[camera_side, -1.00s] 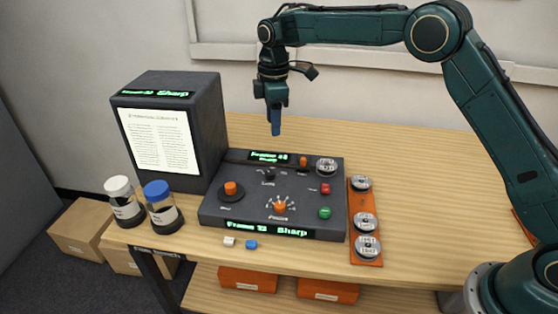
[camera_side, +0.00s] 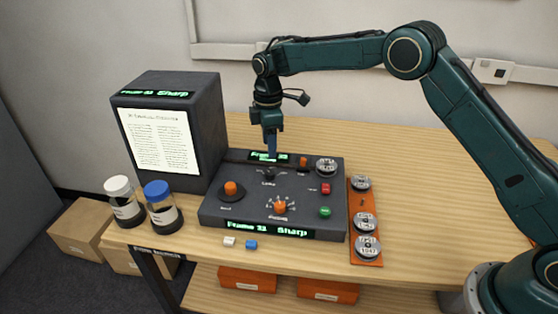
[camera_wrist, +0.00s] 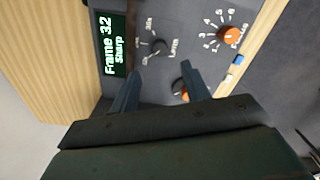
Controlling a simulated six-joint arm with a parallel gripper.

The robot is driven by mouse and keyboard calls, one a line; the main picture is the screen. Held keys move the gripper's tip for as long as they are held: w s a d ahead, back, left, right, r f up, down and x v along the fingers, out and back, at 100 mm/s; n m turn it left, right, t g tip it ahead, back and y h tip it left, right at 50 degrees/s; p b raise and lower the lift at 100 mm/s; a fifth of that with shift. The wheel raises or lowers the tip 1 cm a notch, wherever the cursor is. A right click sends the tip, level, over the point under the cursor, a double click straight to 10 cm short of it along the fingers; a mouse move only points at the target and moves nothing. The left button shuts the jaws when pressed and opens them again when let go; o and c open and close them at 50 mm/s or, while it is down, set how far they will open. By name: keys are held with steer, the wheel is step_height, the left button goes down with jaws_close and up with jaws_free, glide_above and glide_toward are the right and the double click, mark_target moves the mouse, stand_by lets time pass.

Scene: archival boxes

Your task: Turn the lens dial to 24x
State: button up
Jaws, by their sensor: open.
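The lens dial (camera_side: 269,174) is a small black knob near the back of the dark control panel (camera_side: 212,211). In the wrist view the dial (camera_wrist: 158,46) sits beside its "Lens" label, with small markings around it that are too blurred to read surely. My gripper (camera_side: 271,156) points down just above the dial in the side view. In the wrist view my gripper (camera_wrist: 162,74) has its two fingers apart, with nothing between the tips. The dial lies a little beyond the tips and is not held. Its pointer direction is unclear.
The orange focus knob (camera_side: 280,207), another orange knob (camera_side: 231,188), and red (camera_side: 325,188) and green (camera_side: 325,212) buttons surround the dial. A display (camera_wrist: 113,46) reads "Frame 32 Sharp". The screen box (camera_side: 212,125) stands left; film reels (camera_side: 367,246) lie right. Jars (camera_side: 163,208) stand front left.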

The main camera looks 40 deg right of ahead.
mark_target(270, 172)
step_height(270, 172, down, 9)
steer(key=shift+f, duration=0.1)
stand_by(0.4)
steer(key=c, duration=1)
steer(key=shift+m, duration=0.4)
steer(key=m, duration=1)
